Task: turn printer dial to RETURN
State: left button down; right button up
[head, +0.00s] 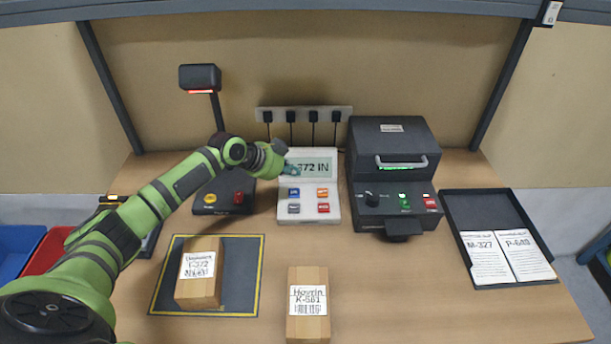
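The black label printer (393,150) stands at the back, right of centre. Its round dial (370,198) sits at the left of its front panel, with a green button (404,203) and a red button (430,202) to the right. The dial's setting is too small to read. My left gripper (287,168) is over the left edge of the white console's screen (318,167), left of the dial and apart from it. It hides part of the screen text, which ends in "372 IN". Whether its fingers are open is unclear. My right gripper is out of view.
A white console (335,209) with coloured buttons stands left of the printer. A scanner (200,78) rises behind my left arm. A box (202,285) lies on a yellow-edged mat (240,300); another box (308,326) lies in front. A black tray (478,205) holds two labels.

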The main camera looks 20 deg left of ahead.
aim_at(372, 200)
jog(key=k+l, duration=0.5)
jog(key=k, duration=0.15)
jog(key=k+l, duration=0.5)
jog(key=k, duration=0.2)
